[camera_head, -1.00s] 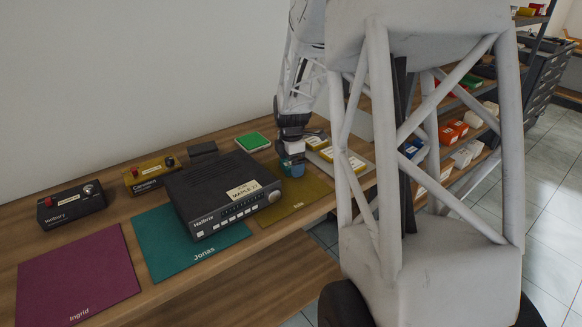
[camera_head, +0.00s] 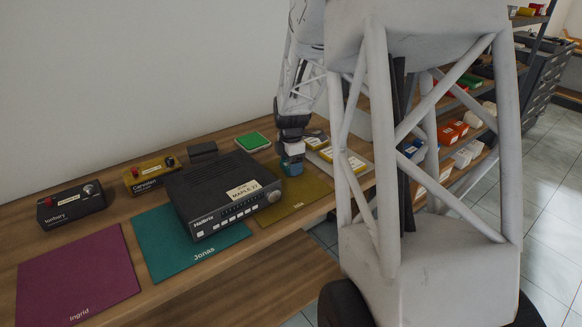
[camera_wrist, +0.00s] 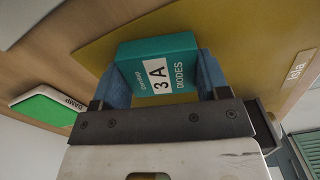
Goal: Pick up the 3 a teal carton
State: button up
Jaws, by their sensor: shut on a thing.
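The teal carton (camera_wrist: 158,52) labelled "3 A DIODES" sits between the two blue fingers of my gripper (camera_wrist: 160,80) in the wrist view. The fingers are shut on its two sides, and its labelled face is towards the camera. In the head view my gripper (camera_head: 291,166) is over the mustard mat marked "Isla" (camera_head: 312,186), right of the black Hellbrix box. The carton is mostly hidden there by the fingers, and I cannot tell whether it touches the mat.
The black Hellbrix box (camera_head: 222,192) stands close on the left, over the teal "Jonas" mat (camera_head: 165,262). A green-topped box (camera_head: 253,142) lies behind. Yellow cartons (camera_head: 345,160) lie to the right. A purple "Ingrid" mat (camera_head: 78,275) is clear at far left.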

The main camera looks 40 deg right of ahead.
jog(key=shift+r, duration=0.1)
jog(key=shift+r, duration=0.9)
jog(key=shift+s+a+r, duration=0.15)
jog(key=shift+s+r, duration=0.1)
jog(key=shift+r, duration=0.55)
jog(key=s+a, duration=0.2)
jog(key=s, duration=0.2)
jog(key=s+a+r, duration=0.1)
jog(key=s+a, duration=0.1)
jog(key=s, duration=0.3)
jog(key=s+a, duration=0.3)
jog(key=s, duration=0.1)
jog(key=shift+s+r, duration=0.2)
jog(key=shift+s, duration=0.2)
